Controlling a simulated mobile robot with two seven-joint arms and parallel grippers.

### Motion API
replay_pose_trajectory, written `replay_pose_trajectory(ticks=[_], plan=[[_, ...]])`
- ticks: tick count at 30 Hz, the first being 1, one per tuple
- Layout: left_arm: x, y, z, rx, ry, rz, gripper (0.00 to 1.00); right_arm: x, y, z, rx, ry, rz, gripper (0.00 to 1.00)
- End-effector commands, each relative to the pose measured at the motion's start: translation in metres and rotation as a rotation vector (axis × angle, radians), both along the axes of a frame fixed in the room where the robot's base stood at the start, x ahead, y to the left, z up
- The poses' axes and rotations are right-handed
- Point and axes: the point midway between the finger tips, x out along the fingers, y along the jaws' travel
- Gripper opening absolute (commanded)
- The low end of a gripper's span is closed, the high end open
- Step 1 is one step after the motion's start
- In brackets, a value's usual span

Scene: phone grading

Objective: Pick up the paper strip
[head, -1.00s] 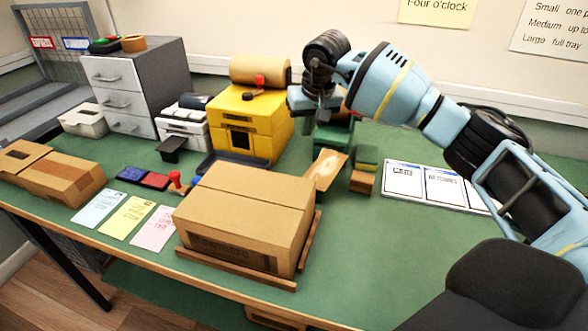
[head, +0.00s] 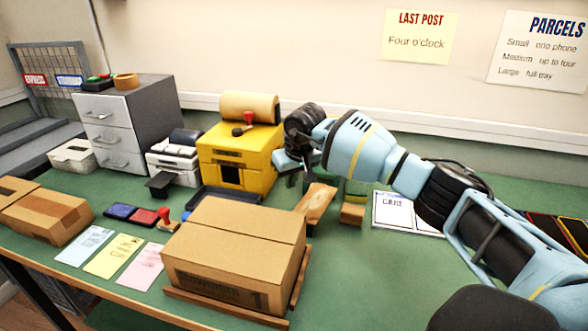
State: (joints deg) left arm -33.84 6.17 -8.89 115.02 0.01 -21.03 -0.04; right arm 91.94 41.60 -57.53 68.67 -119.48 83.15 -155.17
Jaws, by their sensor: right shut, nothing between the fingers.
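I cannot make out a separate paper strip. A yellow machine (head: 262,140) stands at the back of the table, with a beige roll (head: 246,106) on top and a dark opening in its front. My right gripper (head: 288,172) is shut and empty. It points down just right of the yellow machine, low over the table, and partly hides what is behind it. Whether it touches anything there cannot be told. My left gripper is not in view.
A big cardboard box (head: 238,250) sits in a wooden frame at the front. A tilted wooden piece (head: 315,205) and small blocks (head: 352,212) lie near my gripper. Grey drawers (head: 118,130) stand at left. The green table (head: 365,280) is clear at front right.

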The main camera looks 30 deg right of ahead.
Motion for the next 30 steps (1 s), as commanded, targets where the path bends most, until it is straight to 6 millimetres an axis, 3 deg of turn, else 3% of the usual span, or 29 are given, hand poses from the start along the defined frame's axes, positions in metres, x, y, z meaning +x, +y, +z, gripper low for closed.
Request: replay_pose_trajectory(ticks=[4,18,30], plan=[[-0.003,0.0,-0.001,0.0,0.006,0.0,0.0,0.007,0.0,-0.021,0.0,0.002,-0.001,0.0],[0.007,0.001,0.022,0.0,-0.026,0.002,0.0,-0.03,0.002,-0.017,0.001,-0.004,0.0,0.0],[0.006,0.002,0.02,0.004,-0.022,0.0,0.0,-0.033,0.002,-0.019,0.0,-0.001,-0.001,0.0]])
